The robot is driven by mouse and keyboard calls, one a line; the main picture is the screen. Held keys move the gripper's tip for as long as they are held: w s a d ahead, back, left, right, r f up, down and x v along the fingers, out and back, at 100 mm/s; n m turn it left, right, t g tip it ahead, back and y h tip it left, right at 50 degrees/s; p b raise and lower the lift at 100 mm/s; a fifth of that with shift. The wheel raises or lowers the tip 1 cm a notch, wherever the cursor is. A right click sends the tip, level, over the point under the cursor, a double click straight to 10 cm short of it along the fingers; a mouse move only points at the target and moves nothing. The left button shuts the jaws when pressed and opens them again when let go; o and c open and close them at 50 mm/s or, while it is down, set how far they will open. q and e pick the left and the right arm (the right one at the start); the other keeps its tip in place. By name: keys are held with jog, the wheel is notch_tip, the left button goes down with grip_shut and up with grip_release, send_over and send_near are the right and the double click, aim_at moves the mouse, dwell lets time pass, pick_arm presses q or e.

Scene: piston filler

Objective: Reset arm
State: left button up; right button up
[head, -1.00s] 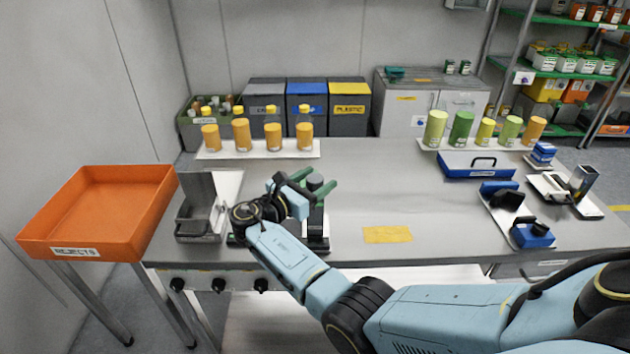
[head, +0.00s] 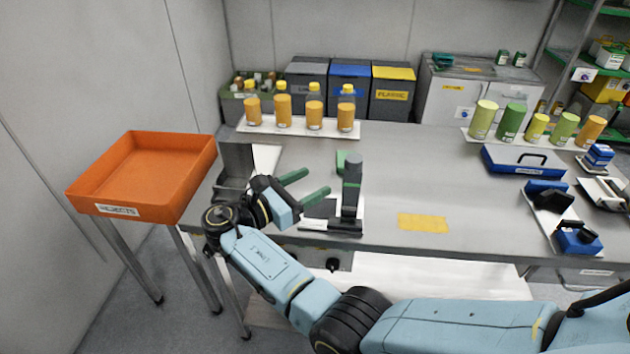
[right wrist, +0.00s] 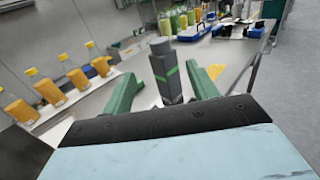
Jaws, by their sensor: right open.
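My right gripper (head: 316,181) is open, with two green fingers. It is over the left part of the grey table (head: 390,160), pointing right. The piston filler (head: 351,188) stands just right of the fingertips, a dark grey upright column on a low base. In the right wrist view the column (right wrist: 166,75) has a green band and stands upright beyond the open fingers, seen in the gap between them. Nothing is held. My left gripper is in no view.
An orange rejects tray (head: 195,185) stands at the left. Orange bottles (head: 283,108) stand on a white board behind. Yellow-green containers (head: 511,120), a blue tray (head: 495,168) and blue-black tools (head: 577,240) are at right. The mid-table around a yellow patch (head: 424,223) is clear.

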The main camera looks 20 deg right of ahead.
dwell(0.3)
jog(key=s+d+f+m+g+y, duration=0.1)
jog(key=s+d+f+m+y, duration=0.3)
jog(key=s+f, duration=0.35)
jog(key=s+d+f+m+g+y, duration=0.1)
jog(key=s+d+f+m+y, duration=0.1)
jog(key=s+f+m+y, duration=0.45)
jog(key=s+a+r+m+t+y, duration=0.1)
jog(key=s+a+m+y, duration=0.25)
jog(key=s, duration=0.55)
jog(key=s+a+m+t+y, duration=0.1)
jog(key=s+a+m+y, duration=0.1)
jog(key=s+m+y, duration=0.45)
jog(key=s+f+n+g+h, duration=0.2)
jog(key=s+f+h, duration=0.1)
jog(key=f, duration=2.1)
jog(key=s+d+f+g, duration=0.1)
jog(key=s+d+f, duration=0.2)
jog(key=s+f, duration=1.2)
jog(key=shift+s+d+f+b, duration=0.15)
jog(key=shift+s+f+b, duration=0.25)
jog(key=shift+s, duration=0.5)
